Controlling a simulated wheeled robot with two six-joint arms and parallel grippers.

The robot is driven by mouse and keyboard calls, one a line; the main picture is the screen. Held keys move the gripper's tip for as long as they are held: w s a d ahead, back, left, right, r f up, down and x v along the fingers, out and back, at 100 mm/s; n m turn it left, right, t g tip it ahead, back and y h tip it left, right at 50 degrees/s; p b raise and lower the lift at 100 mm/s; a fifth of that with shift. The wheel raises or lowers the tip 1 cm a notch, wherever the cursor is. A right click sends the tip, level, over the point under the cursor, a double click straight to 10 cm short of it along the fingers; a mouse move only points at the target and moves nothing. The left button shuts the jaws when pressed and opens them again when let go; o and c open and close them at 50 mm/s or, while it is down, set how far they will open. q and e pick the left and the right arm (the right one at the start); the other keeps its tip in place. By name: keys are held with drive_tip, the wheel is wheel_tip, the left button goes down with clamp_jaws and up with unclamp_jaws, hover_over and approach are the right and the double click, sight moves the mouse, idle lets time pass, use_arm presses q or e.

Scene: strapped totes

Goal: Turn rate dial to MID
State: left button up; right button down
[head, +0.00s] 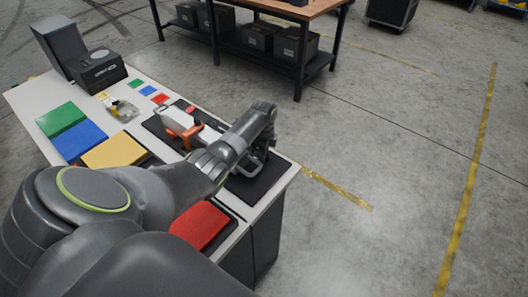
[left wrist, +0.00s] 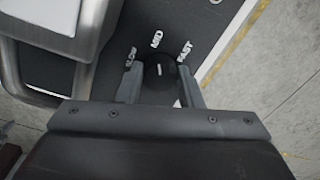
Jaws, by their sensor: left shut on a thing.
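The rate dial (left wrist: 158,82) is a round black knob with a short white pointer line, seen in the left wrist view. Labels SLOW (left wrist: 131,57), MID (left wrist: 156,39) and FAST (left wrist: 184,52) arc above it. The white line points roughly up, toward MID. My left gripper (left wrist: 160,88) is shut on the dial, one finger on each side. In the head view my left gripper (head: 256,163) is low over the right end of the bench, and the dial is hidden there. My right gripper is not in view.
Green (head: 60,117), blue (head: 82,139), yellow (head: 113,151) and red (head: 200,224) pads lie on the white bench (head: 140,75). A dark box (head: 98,71) stands at the back. Open floor lies right.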

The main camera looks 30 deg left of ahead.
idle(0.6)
use_arm(q)
drive_tip(key=o, duration=1)
drive_tip(key=shift+c, duration=0.2)
drive_tip(key=shift+r, duration=0.1)
wheel_tip(320, 180, up, 17)
drive_tip(key=b, duration=0.2)
drive_tip(key=shift+s+d+r, duration=0.15)
drive_tip(key=shift+s, duration=0.3)
